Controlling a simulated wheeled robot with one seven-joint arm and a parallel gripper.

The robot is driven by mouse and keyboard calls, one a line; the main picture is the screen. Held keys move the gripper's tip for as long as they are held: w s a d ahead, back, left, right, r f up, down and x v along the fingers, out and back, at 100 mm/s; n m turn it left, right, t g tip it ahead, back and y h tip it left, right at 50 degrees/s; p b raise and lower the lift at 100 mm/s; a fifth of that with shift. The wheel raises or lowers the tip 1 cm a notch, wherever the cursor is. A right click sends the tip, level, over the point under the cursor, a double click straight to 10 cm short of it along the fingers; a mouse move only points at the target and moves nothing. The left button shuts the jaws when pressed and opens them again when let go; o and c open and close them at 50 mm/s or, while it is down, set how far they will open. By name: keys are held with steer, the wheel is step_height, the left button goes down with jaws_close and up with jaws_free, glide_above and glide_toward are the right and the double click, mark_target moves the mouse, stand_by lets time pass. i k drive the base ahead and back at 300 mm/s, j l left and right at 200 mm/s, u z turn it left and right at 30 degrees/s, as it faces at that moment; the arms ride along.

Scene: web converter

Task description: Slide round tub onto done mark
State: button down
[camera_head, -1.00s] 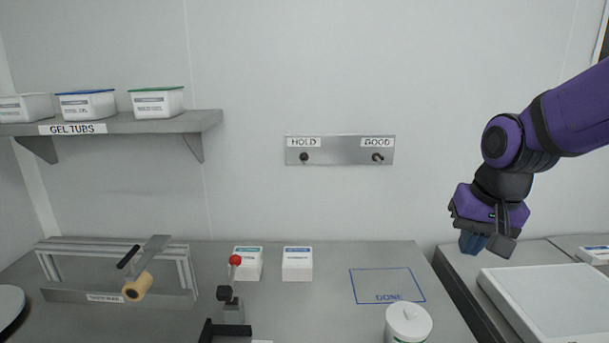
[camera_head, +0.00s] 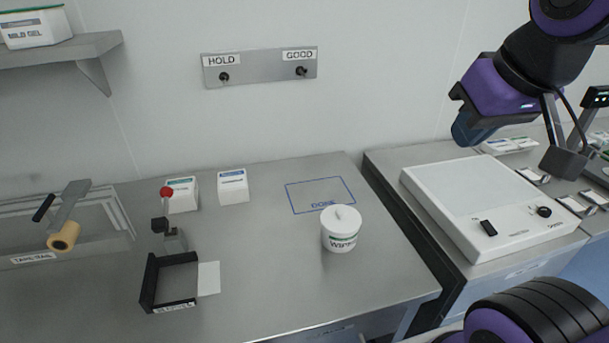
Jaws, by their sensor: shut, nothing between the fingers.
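The round tub (camera_head: 341,231) is white with a knobbed lid and a "WIPES" label. It stands upright on the grey bench, just in front of the done mark. The done mark (camera_head: 305,196) is a blue outlined rectangle with "DONE" along its front edge. The top of the tub slightly overlaps the mark's front edge in the picture.
Two white boxes (camera_head: 233,185) stand left of the mark. A black bracket fixture (camera_head: 170,282) with a red-knobbed lever is at front left. A white flat-topped device (camera_head: 480,205) is on the right-hand bench, across a gap. The bench around the tub is clear.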

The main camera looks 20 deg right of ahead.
mark_target(335, 242)
steer(key=k+j+u, duration=0.15)
steer(key=j, duration=0.25)
steer(key=j+u, duration=0.15)
steer(key=j, duration=0.25)
steer(key=k+j+u, duration=0.15)
steer(key=j, duration=0.25)
